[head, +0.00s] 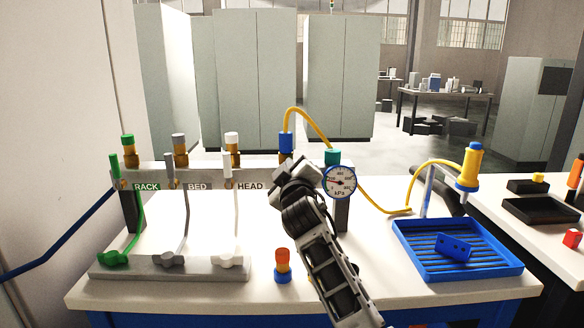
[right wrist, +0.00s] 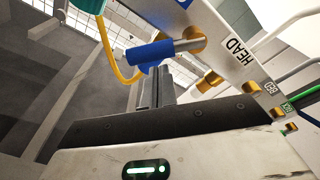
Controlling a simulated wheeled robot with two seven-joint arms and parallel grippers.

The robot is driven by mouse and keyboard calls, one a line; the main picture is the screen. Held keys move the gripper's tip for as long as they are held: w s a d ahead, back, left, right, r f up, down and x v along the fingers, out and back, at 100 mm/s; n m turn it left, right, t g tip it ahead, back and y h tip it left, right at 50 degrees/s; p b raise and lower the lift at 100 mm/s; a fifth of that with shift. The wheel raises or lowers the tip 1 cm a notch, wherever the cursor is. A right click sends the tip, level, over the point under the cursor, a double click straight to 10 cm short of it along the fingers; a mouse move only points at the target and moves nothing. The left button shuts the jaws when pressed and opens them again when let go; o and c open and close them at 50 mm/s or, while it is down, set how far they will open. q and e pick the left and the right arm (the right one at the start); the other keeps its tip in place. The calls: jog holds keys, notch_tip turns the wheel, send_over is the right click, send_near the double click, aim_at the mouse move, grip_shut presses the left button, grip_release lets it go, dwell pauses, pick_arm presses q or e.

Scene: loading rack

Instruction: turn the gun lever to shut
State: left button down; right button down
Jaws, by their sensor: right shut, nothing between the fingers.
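The gun lever, a blue grip (right wrist: 150,55) on a metal stem, sticks out from a brass fitting beside the HEAD label in the right wrist view. In the head view my right gripper and arm hide it. My right gripper (head: 298,170) is shut and empty at the right part of the valve rail (head: 262,161). In the right wrist view its closed fingers (right wrist: 155,80) point at the blue grip, just below it in the picture. I cannot tell whether they touch it. My left gripper is not in view.
A pressure gauge (head: 340,182) sits close right of my right gripper. The white HEAD lever (head: 228,168) is to the left. A yellow hose (head: 312,122) arches from a blue coupling (head: 286,143). An orange-and-blue fitting (head: 283,266) and a blue tray (head: 478,270) stand on the bench.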

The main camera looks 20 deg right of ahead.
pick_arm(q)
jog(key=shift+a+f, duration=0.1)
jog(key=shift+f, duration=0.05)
pick_arm(e)
jog(key=shift+s+d+f, duration=0.15)
jog(key=shift+d+f, duration=0.05)
jog(key=shift+f, duration=0.05)
pick_arm(q)
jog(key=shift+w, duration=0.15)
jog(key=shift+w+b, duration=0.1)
jog(key=shift+b, duration=0.2)
pick_arm(e)
jog(key=shift+d+f+m, duration=0.1)
jog(key=shift+m, duration=0.2)
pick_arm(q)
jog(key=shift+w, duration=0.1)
